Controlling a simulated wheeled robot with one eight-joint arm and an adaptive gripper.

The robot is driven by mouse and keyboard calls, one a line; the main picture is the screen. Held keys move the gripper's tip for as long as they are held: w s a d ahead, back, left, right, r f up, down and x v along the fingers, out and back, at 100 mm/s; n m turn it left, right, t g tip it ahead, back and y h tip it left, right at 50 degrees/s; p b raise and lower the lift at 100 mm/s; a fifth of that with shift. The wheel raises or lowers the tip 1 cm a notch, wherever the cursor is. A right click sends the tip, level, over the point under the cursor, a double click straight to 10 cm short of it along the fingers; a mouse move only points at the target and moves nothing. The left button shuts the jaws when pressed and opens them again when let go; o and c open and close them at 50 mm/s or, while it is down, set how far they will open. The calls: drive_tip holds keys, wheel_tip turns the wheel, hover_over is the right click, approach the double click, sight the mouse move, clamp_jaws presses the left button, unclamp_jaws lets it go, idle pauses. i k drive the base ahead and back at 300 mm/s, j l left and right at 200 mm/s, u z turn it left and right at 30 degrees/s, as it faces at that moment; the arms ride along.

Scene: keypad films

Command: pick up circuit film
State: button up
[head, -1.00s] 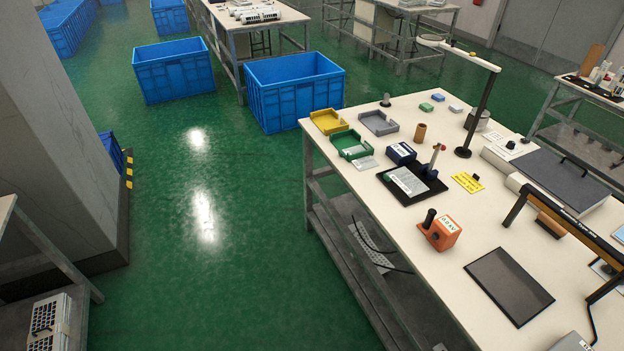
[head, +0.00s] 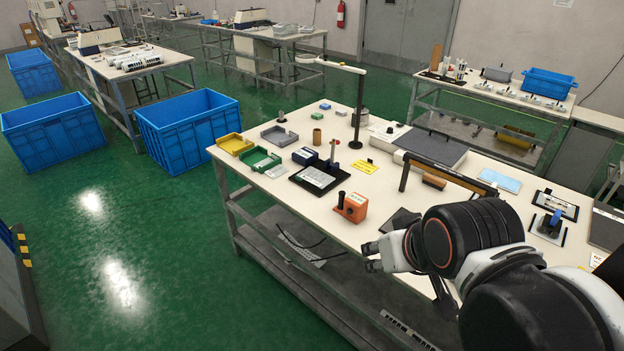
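A pale printed sheet (head: 319,174), which looks like the circuit film, lies on a black mat (head: 337,182) near the left part of the workbench. A smaller pale piece (head: 276,171) lies beside the green tray; I cannot tell whether it is also a film. My gripper (head: 370,257) is over the bench's front edge, to the right of and nearer than the mat. Its two fingers point left with a gap between them, and nothing shows in it. My arm covers the right front of the bench.
The green tray (head: 256,165), yellow tray (head: 237,146) and grey tray (head: 279,138) stand at the bench's left end. An orange device (head: 350,208) stands between mat and gripper. A lamp (head: 358,105) rises behind. My arm partly hides a dark panel (head: 400,219).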

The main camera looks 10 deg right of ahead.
sight(315, 177)
drive_tip(key=i+j+z, duration=0.1)
drive_tip(key=i+j, duration=0.2)
drive_tip(key=i, duration=0.2)
drive_tip(key=i+j+z, duration=0.1)
drive_tip(key=i+j, duration=0.2)
drive_tip(key=i, duration=0.25)
drive_tip(key=i+j+z, duration=0.1)
drive_tip(key=i+j, duration=0.3)
drive_tip(key=i, duration=0.05)
